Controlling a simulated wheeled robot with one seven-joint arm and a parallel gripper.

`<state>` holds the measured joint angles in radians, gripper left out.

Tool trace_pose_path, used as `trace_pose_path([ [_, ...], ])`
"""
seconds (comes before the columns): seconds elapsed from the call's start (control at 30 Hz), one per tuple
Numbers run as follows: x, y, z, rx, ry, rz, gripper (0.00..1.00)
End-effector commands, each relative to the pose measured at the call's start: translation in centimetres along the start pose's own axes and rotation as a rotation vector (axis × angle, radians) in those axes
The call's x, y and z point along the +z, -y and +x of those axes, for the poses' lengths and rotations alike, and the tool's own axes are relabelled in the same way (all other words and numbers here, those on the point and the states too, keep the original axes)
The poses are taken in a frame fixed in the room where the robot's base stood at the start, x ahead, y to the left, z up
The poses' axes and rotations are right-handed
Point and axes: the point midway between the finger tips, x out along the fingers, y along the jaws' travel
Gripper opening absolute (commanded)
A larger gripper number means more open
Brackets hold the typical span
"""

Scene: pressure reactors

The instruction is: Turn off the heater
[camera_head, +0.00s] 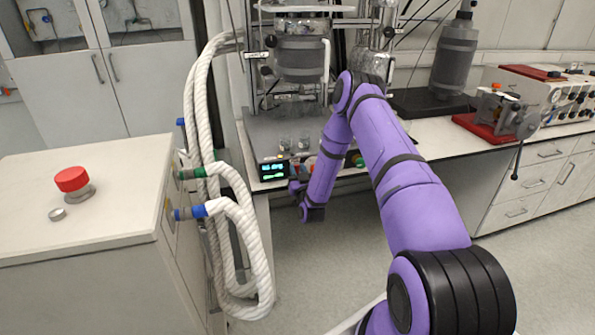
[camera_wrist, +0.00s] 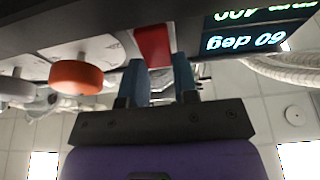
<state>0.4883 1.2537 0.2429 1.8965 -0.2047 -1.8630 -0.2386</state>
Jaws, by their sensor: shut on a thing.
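The reactor's control panel has a lit display (camera_head: 273,171), which also shows upside down in the wrist view (camera_wrist: 245,40) and reads 60 deg, with a second line that appears to read 400 rpm. In the wrist view a red block-like control (camera_wrist: 152,45) sits on the panel beside the display. My gripper (camera_wrist: 162,72) is at this red control, with one finger on each side, shut on it. An orange round knob (camera_wrist: 77,75) is to its left, apart from the fingers. In the head view my gripper is low at the panel, its fingertips hard to make out.
White braided hoses (camera_head: 205,120) hang left of the panel. A white cabinet with a red button (camera_head: 72,180) stands at left. The glass reactor vessel (camera_head: 302,55) stands above the panel. A bench (camera_head: 440,127) with red-based equipment is at right. The floor in front is open.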

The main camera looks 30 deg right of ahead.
Motion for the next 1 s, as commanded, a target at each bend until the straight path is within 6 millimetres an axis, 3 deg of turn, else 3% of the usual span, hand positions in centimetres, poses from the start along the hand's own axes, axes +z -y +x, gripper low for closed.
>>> trace_pose_path([
  [0.07,0.0,0.0,0.0,0.000,0.001,0.000,0.04],
  [0.1,0.0,0.0,0.0,0.000,0.001,0.000,0.32],
  [0.2,0.0,0.0,0.0,0.000,0.002,0.000,0.53],
  [0.57,0.1,0.0,-0.5,0.000,0.004,0.000,0.53],
  [0.9,0.2,-0.2,-6.0,0.002,0.008,0.001,0.53],
  [1.0,0.4,-0.3,-6.6,0.003,0.014,0.000,0.53],
])
